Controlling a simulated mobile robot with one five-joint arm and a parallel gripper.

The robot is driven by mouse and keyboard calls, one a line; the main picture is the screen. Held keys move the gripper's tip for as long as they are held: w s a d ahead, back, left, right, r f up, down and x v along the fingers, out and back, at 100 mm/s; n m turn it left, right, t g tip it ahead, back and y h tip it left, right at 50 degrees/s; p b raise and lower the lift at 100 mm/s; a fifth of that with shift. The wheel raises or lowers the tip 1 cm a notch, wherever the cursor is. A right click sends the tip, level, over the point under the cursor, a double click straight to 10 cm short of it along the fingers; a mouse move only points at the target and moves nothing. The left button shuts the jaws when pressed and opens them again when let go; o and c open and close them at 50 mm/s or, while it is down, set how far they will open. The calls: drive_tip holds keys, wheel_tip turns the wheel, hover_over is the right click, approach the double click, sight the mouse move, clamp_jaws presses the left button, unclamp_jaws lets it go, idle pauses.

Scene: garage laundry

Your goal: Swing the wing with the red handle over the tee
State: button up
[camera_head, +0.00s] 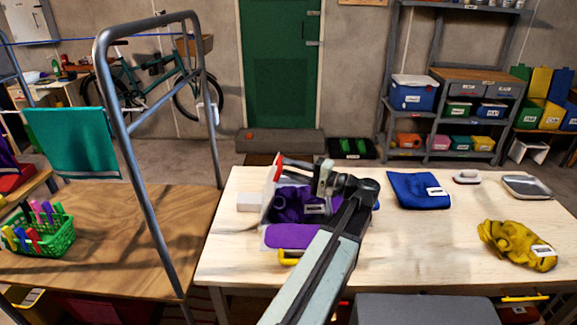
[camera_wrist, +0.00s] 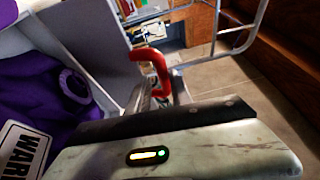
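A grey folding board with a purple tee (camera_head: 297,203) on it lies on the pale table. In the wrist view the red handle (camera_wrist: 150,62) runs down between my fingers, and the grey wing (camera_wrist: 85,45) rises on the left beside the purple tee (camera_wrist: 35,90). My gripper (camera_wrist: 163,92) appears shut on the handle; the fingertips are partly hidden. In the head view my gripper (camera_head: 303,165) reaches left over the board. A front flap has a yellow handle (camera_head: 290,258).
A blue folded garment (camera_head: 418,190), a yellow crumpled garment (camera_head: 515,244) and a grey iron-like item (camera_head: 526,187) lie to the right on the table. A metal rail frame (camera_head: 150,215) and a green basket (camera_head: 38,238) stand left. A small white block (camera_head: 249,202) sits left of the board.

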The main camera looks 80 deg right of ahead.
drive_tip(key=v, duration=0.7)
drive_tip(key=shift+s+a, duration=0.1)
drive_tip(key=shift+s, duration=0.05)
